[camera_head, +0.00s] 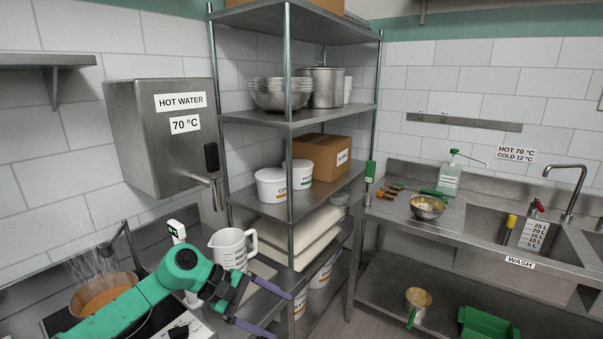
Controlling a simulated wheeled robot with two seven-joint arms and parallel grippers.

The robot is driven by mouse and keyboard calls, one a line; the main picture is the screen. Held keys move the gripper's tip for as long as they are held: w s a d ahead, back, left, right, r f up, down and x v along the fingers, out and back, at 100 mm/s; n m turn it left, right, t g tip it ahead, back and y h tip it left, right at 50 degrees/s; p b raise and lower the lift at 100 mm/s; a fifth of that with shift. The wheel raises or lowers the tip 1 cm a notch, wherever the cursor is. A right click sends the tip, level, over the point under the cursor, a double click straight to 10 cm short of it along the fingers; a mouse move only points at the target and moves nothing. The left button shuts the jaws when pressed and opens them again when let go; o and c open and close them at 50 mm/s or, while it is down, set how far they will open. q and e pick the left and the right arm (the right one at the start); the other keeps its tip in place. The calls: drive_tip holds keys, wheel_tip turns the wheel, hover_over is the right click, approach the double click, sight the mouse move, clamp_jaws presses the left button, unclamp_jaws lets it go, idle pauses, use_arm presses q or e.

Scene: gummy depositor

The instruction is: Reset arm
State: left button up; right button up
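My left arm comes in from the lower left, green, with a dark wrist. My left gripper (282,317) has two purple fingers spread well apart and pointing right. No object shows between them. It is in front of the steel shelf rack, to the right of and below the white measuring jug (230,249), and appears apart from it. My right arm and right gripper are out of view.
A copper-coloured pot (103,293) stands on the stove at left, partly behind my arm. A hot water box (160,135) hangs on the wall. A steel shelf rack (289,170) stands in the middle. The sink counter (400,222) is at right.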

use_arm(q)
drive_tip(key=d+r+n+t+h, duration=0.2)
drive_tip(key=d+r+n+h, duration=0.2)
drive_tip(key=d, duration=0.4)
drive_tip(key=w+r+n+t+h, duration=0.1)
drive_tip(key=w+r+n+t, duration=0.4)
drive_tip(key=n+t, duration=0.8)
drive_tip(key=a+f+n+t+y, duration=0.15)
drive_tip(key=a+n+y, duration=0.35)
drive_tip(key=n, duration=0.6)
drive_tip(key=a+f+n+y, duration=0.2)
drive_tip(key=a+n+y, duration=0.35)
drive_tip(key=n, duration=0.55)
drive_tip(key=s+a+f+n+g+y, duration=0.4)
drive_tip(key=s+a+f+n+g, duration=0.15)
drive_tip(key=a+f+n, duration=0.45)
drive_tip(key=s+a+f+n+g, duration=0.2)
drive_tip(key=s+f+n+g, duration=0.3)
drive_tip(key=s, duration=0.5)
drive_tip(key=s+a+f+n+g, duration=0.25)
drive_tip(key=s+f+n, duration=0.3)
drive_tip(key=s, duration=0.45)
wheel_tip(320, 180, down, 28)
drive_tip(key=s+r+g+b, duration=0.1)
drive_tip(key=s+g+b, duration=0.1)
drive_tip(key=s+b, duration=0.1)
drive_tip(key=s+a+f+g+b, duration=0.1)
drive_tip(key=s+a+f, duration=0.1)
drive_tip(key=s+f, duration=1.4)
drive_tip(key=shift+a+y, duration=0.35)
